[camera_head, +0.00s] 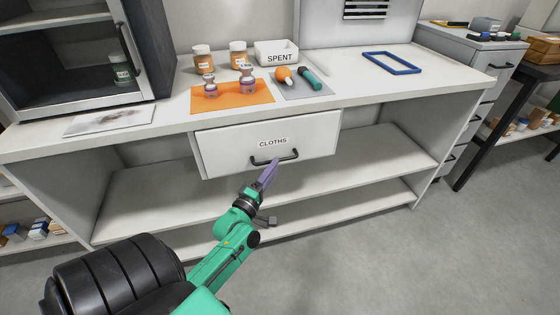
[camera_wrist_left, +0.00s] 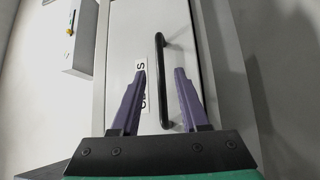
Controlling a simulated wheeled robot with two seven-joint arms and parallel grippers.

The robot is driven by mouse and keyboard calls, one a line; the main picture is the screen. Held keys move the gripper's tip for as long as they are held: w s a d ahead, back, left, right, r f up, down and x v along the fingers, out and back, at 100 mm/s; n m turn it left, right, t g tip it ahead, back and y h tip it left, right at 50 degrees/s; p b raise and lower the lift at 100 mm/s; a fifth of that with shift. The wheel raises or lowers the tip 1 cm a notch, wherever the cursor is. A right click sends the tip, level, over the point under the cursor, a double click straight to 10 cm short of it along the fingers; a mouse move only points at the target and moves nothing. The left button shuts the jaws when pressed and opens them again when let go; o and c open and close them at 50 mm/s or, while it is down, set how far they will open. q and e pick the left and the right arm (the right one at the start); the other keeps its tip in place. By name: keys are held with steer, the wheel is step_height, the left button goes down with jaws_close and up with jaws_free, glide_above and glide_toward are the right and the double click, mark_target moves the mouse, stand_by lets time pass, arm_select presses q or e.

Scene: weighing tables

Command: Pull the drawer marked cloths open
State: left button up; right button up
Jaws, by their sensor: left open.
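The white drawer (camera_head: 235,152) marked CLOTHS is under the tabletop, with its front a little proud of the table edge. Its black bar handle (camera_head: 292,154) is low on the front. My left gripper (camera_head: 270,172), with purple fingers, is open at the handle. In the left wrist view the open fingers (camera_wrist_left: 160,74) lie on either side of the handle (camera_wrist_left: 161,55), which runs between them. I cannot tell whether either finger touches it. The label (camera_wrist_left: 140,78) is partly hidden behind the left finger. My right gripper is out of view.
On the tabletop (camera_head: 150,140) are an orange mat (camera_head: 235,103) with small bottles, jars (camera_head: 202,58), a SPENT bin (camera_head: 277,52) and a blue frame (camera_head: 392,63). The shelf (camera_head: 370,155) below the drawer is bare.

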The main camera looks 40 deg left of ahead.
arm_select(q)
steer(key=x, duration=0.4)
steer(key=shift+w, duration=0.4)
jaws_close()
stand_by(1.0)
